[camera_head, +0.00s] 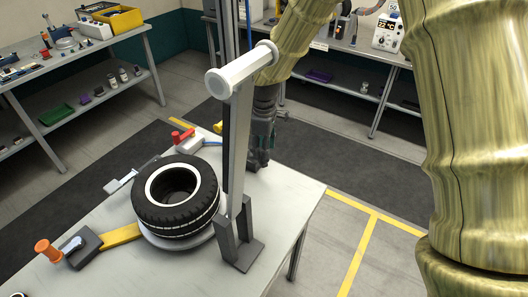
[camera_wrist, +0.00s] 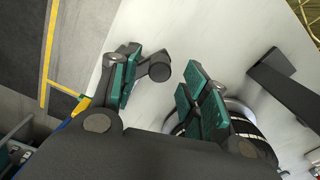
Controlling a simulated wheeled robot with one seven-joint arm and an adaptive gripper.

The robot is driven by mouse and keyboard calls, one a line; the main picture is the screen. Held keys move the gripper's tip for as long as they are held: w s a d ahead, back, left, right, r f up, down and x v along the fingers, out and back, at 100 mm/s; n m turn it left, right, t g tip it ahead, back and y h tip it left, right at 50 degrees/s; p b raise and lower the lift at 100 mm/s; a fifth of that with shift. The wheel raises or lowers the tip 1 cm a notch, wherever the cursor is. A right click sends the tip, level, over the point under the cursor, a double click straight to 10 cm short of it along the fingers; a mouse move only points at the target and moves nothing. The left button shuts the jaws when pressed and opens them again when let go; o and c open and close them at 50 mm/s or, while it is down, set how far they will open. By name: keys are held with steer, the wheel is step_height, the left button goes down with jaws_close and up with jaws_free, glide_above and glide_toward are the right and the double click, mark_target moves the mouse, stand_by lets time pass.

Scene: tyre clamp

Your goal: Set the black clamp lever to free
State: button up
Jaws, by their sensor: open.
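A dark bar with a round black knob (camera_wrist: 158,70) shows between my fingers in the wrist view. It looks like the black clamp lever, but its base is hidden behind the left finger. My gripper (camera_wrist: 163,88) is open, with green-padded fingers on either side of the knob. I cannot tell whether either finger touches it. In the head view my gripper (camera_head: 262,143) is low over the back right of the table, partly behind the grey post (camera_head: 236,150). The black lever cannot be made out there. The tyre (camera_head: 177,195) lies flat on a round support.
The light table (camera_head: 120,275) also carries a clamp with an orange knob (camera_head: 47,250) at front left and a red-handled clamp (camera_head: 182,137) at the back. The upright post stands right of the tyre, close to my arm. Shelves with tools (camera_head: 75,60) stand behind.

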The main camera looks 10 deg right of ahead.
steer(key=shift+f+p, duration=0.4)
steer(key=shift+f, duration=1.3)
jaws_close()
